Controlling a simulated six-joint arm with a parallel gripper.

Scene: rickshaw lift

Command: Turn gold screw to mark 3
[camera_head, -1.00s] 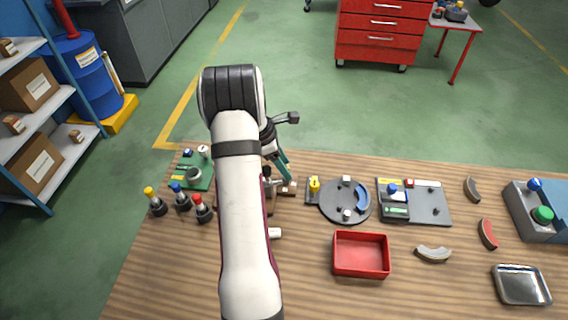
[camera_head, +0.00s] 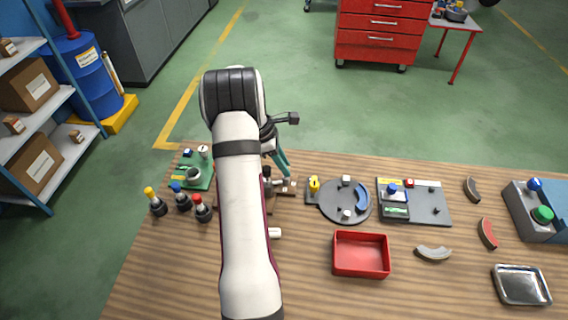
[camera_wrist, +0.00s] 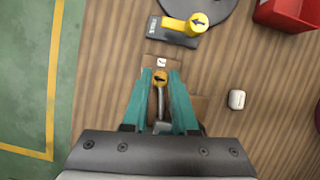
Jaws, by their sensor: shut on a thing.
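The gold screw (camera_wrist: 160,78) shows in the wrist view as a small round gold head with a dark arrow on it, above a grey shank. The arrow seems to point left. My gripper (camera_wrist: 160,76) has its two teal fingers on either side of the screw and is shut on it. A small white label (camera_wrist: 161,63) lies just beyond the head on a brown wooden block; its character is too small to read surely. In the head view my arm hides most of the screw's block, and my gripper's teal fingers (camera_head: 281,164) reach down behind the arm.
A yellow-knobbed fixture (camera_wrist: 185,26) with an arrow stands beyond, beside a dark round plate (camera_head: 340,200). A red tray (camera_head: 361,272) and a small white piece (camera_wrist: 237,99) lie to the right. The table's front middle is clear.

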